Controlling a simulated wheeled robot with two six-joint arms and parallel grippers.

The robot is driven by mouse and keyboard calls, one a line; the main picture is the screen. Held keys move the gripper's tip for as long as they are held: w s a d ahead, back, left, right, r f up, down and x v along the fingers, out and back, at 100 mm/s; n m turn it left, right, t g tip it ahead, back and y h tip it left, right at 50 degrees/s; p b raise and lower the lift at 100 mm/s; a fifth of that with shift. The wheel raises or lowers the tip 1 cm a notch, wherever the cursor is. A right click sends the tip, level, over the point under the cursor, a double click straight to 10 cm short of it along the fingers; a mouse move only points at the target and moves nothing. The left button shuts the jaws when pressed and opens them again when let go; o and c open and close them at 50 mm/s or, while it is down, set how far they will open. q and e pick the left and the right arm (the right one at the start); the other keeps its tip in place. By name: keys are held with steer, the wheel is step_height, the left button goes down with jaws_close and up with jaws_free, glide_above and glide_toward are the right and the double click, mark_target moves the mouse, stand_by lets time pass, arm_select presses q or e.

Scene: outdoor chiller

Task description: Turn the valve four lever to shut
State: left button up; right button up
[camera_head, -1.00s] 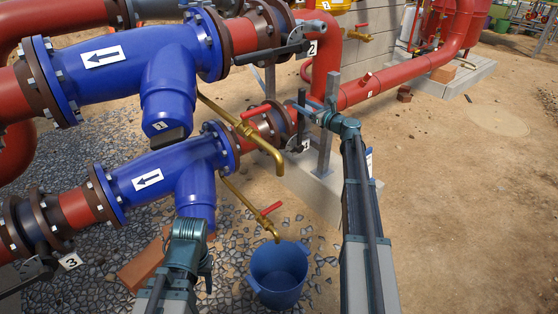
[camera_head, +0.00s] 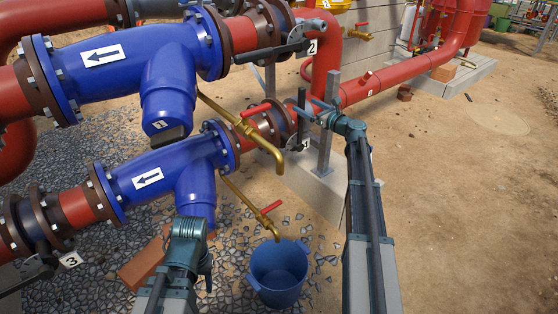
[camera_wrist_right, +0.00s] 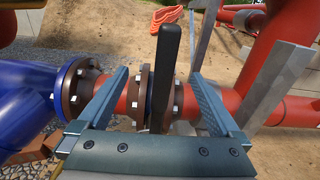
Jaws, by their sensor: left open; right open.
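The valve four lever (camera_head: 301,104) is a dark handle standing upright on the lower red pipe, above a white number tag (camera_head: 305,143). In the right wrist view the black lever (camera_wrist_right: 165,75) stands upright between the two fingers of my right gripper (camera_wrist_right: 163,90), with a gap on both sides. My right gripper (camera_head: 313,109) is open beside the lever in the head view, apparently not gripping it. My left gripper (camera_head: 204,268) hangs at the lower left in front of the lower blue body, away from the lever; its fingers are hard to make out.
A grey metal post (camera_head: 326,150) stands close to the right gripper. Brass drain pipes with red handles (camera_head: 247,131) hang left of it. A blue bucket (camera_head: 278,272) stands on the gravel below. Valve two's lever (camera_head: 270,52) lies above. Open sandy ground is at right.

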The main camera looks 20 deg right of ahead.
steer(key=shift+v, duration=2.4)
steer(key=v, duration=1.3)
steer(key=shift+s+d, duration=0.15)
steer(key=shift+s, duration=0.25)
